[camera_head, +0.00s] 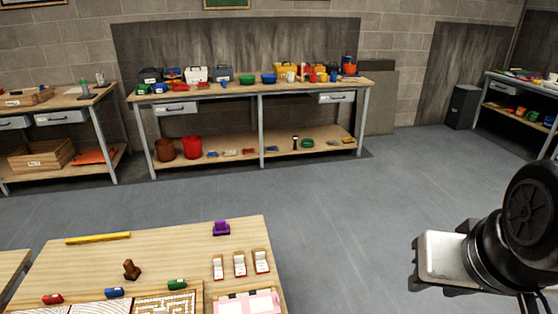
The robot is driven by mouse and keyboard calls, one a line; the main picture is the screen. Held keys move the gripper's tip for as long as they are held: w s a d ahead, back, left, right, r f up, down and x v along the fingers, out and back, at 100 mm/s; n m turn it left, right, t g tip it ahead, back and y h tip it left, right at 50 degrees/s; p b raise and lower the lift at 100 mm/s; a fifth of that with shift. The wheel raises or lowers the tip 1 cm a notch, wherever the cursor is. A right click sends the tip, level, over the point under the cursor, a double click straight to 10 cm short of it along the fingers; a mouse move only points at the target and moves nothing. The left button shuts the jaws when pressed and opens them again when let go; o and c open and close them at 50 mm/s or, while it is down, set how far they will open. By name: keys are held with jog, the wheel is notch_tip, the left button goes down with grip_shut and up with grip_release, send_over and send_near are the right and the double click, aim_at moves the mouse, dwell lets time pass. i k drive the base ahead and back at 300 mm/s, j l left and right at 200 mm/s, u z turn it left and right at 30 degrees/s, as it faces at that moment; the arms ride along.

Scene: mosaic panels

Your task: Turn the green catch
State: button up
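A small green catch (177,285) sits at the top edge of a panel with a maze-like pattern (165,303) on the near wooden table. A blue catch (114,293) and a red catch (53,299) sit to its left in the same row, above other patterned panels. The lower parts of the panels are cut off by the frame. My gripper (418,266) is at the right, over the floor and apart from the table, well to the right of the green catch. Its fingers do not show clearly, so its opening cannot be told.
On the near table (190,242) are a yellow bar (98,238), a brown piece (131,269), a purple piece (221,228), several small white-and-red boxes (240,264) and a pink panel (248,303). Loaded workbenches stand along the far wall. The floor between is clear.

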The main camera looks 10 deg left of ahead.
aim_at(176, 284)
jog(key=k+j+u, duration=0.15)
jog(key=j, duration=0.4)
jog(key=j+u, duration=0.15)
jog(key=j, duration=0.4)
jog(key=i+j+u, duration=0.2)
jog(key=j, duration=0.2)
jog(key=i+j+u, duration=0.15)
jog(key=j, duration=0.2)
jog(key=i+j+u, duration=0.2)
jog(key=i+j, duration=0.05)
jog(key=j, duration=0.1)
